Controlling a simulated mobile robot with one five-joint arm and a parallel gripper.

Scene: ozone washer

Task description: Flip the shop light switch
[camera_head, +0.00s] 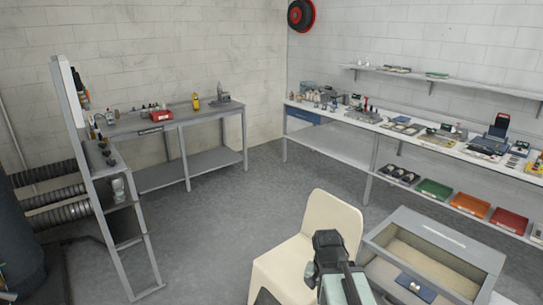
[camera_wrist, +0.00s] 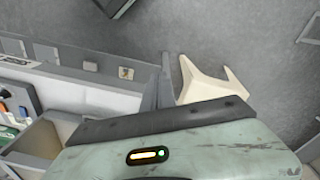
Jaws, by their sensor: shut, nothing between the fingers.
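I cannot make out a light switch in either view. My gripper (camera_head: 329,240) is in the lower middle of the camera_head view, in front of the cream chair (camera_head: 318,228). It looks shut and empty, and it is far from the walls. The chair (camera_wrist: 205,82) also shows in the wrist view, beyond that edge.
A grey glass-topped case (camera_head: 480,255) stands right of the chair. A long bench (camera_head: 345,150) with tools and coloured bins lines the right wall. A workbench (camera_head: 215,160) stands at the back left. A red reel (camera_head: 301,14) hangs near the corner. The middle floor is clear.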

